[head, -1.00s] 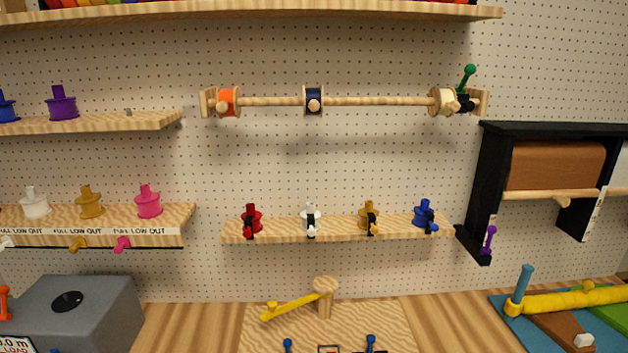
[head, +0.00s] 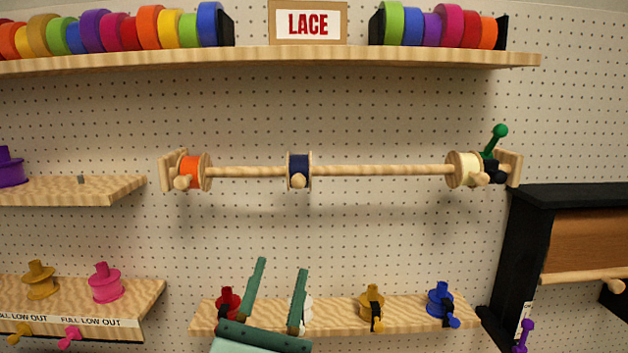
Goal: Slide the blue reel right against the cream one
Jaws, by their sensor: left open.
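The blue reel (head: 299,170), dark navy with pale wooden flanges and a knob at its front, sits near the middle of a wooden rod (head: 380,170). The cream reel (head: 466,169) is on the same rod near its right end, with a wide bare stretch of rod between the two. My left gripper (head: 281,265) has risen into the bottom of the view, its two green fingers pointing up and spread apart, empty. Its fingertips appear below the blue reel and do not touch it. My right gripper is not in view.
An orange reel (head: 194,171) is at the rod's left end. A green-knobbed lever (head: 499,132) stands by the right bracket. The lower shelf (head: 408,312) holds small spools, the white one partly hidden behind my gripper. A black-framed unit (head: 510,260) is at right.

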